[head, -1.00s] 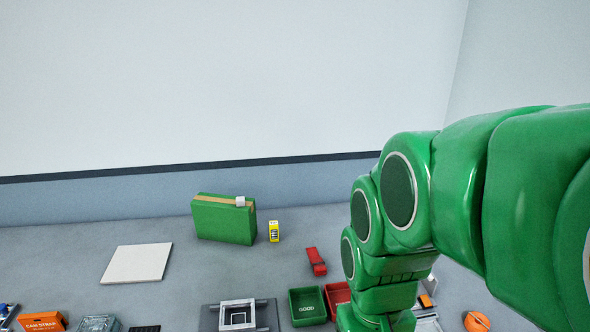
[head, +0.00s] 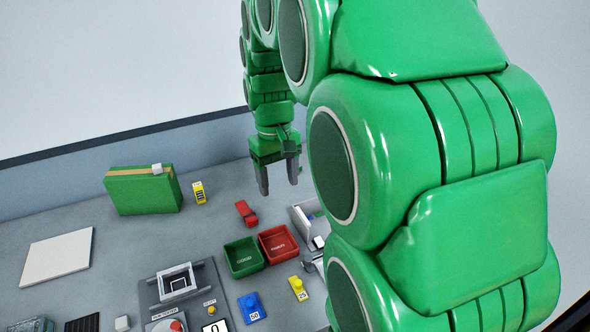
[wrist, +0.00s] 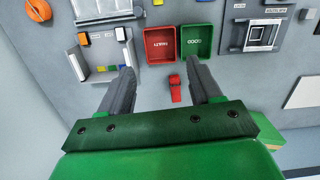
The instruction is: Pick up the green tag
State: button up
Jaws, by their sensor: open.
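A small green piece (wrist: 122,66), possibly the green tag, lies in the pale open tray (wrist: 84,60) at the left of the wrist view, beside a yellow and a blue piece. It is too small to tell its shape. In the head view the tray (head: 297,214) stands right of the red bin, partly hidden by my arm. My gripper (head: 279,184) is open and empty, pointing down above the bench.
A red clip-like object (head: 246,213) lies below my gripper, near a green bin (head: 243,257) and a red bin (head: 279,245). A grey fixture (head: 176,281) is in front.

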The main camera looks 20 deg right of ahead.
jog(key=w+d+f, duration=0.2)
jog(key=w+d, duration=0.1)
jog(key=w, duration=0.4)
jog(key=w+d+f+n, duration=0.1)
jog(key=w+d+f, duration=0.1)
jog(key=w+d, duration=0.3)
jog(key=w+d+f, duration=0.2)
jog(key=w, duration=0.6)
jog(key=shift+n+t, duration=0.6)
jog(key=shift+n, duration=0.2)
jog(key=w+d+f, duration=0.3)
jog(key=w, duration=0.1)
jog(key=w+d+f, duration=0.8)
jog(key=shift+w+f, duration=0.1)
jog(key=shift+f, duration=3.85)
jog(key=shift+c, duration=0.5)
jog(key=c, duration=1)
